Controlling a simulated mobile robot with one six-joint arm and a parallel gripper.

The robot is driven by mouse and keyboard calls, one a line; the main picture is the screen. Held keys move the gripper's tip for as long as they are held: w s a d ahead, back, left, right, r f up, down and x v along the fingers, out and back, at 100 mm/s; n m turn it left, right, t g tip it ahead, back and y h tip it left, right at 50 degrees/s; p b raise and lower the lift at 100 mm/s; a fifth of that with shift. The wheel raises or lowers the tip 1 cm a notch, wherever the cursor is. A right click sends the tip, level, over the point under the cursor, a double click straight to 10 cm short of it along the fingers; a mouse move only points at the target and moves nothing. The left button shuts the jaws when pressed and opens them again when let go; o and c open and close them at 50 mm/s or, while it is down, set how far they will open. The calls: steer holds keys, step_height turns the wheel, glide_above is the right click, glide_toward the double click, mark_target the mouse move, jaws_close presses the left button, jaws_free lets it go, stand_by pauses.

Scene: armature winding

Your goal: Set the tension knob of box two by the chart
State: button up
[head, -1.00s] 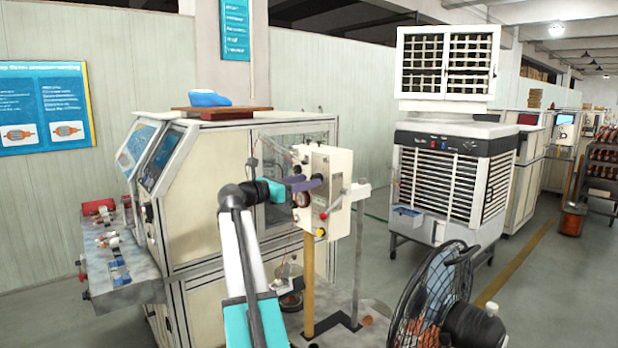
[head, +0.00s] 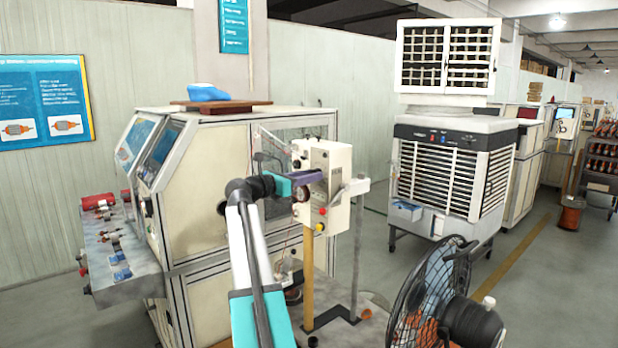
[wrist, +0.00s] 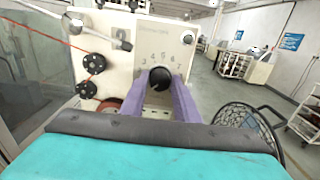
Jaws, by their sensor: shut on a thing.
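A cream tension box (head: 334,205) stands on a yellow post in the middle of the head view. Its face also fills the middle of the wrist view (wrist: 120,62). A black round tension knob (wrist: 160,78) sits on that face, with dial numbers in an arc above it. My gripper (wrist: 160,92) has its two purple fingers on either side of the knob, shut on it. In the head view my gripper (head: 307,178) reaches the box's front from the left. The knob's pointer is not clear, and no readable setting chart shows.
Black pulleys (wrist: 93,63) with a red wire are left of the knob. A black fan (head: 435,295) stands at the front right. A winding machine (head: 220,150) stands left of the box, and an air cooler (head: 450,175) behind right.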

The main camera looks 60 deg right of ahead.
steer(key=shift+f+m+b, duration=0.1)
steer(key=shift+m+b, duration=0.4)
steer(key=shift+b, duration=0.1)
steer(key=shift+m+b, duration=4.65)
steer(key=shift+m, duration=0.05)
steer(key=shift+r, duration=0.2)
steer(key=o, duration=1)
steer(key=shift+o, duration=0.2)
steer(key=shift+a+f, duration=0.1)
